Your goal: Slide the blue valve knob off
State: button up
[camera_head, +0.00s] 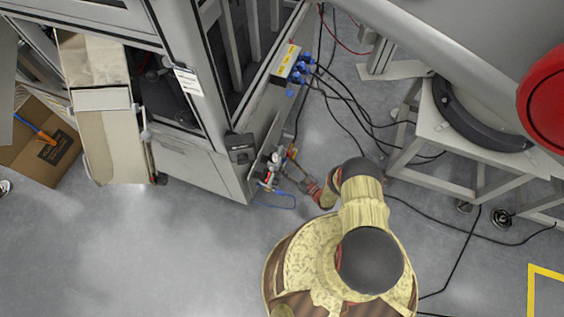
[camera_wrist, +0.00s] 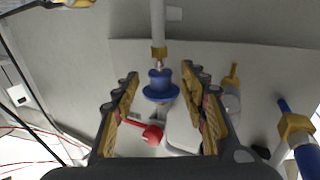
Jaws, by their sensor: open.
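The blue valve knob (camera_wrist: 159,86) shows in the wrist view, below a brass fitting on a pale pipe. My gripper (camera_wrist: 160,78) is open, with one finger on each side of the knob and a visible gap on both sides. Whether the fingers are level with the knob in depth I cannot tell. In the head view, my arm reaches to the small valve assembly (camera_head: 271,168) at the corner of the grey machine. The knob is too small to make out there.
A red handle (camera_wrist: 152,133) and a white rounded body lie beyond the knob. A brass and blue fitting (camera_wrist: 296,128) stands to the right. In the head view, black cables (camera_head: 345,95) run behind the valve, and a metal stand (camera_head: 450,130) is at right.

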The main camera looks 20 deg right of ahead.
jog(key=shift+b+x, duration=0.4)
jog(key=shift+x, duration=1.75)
grip_shut()
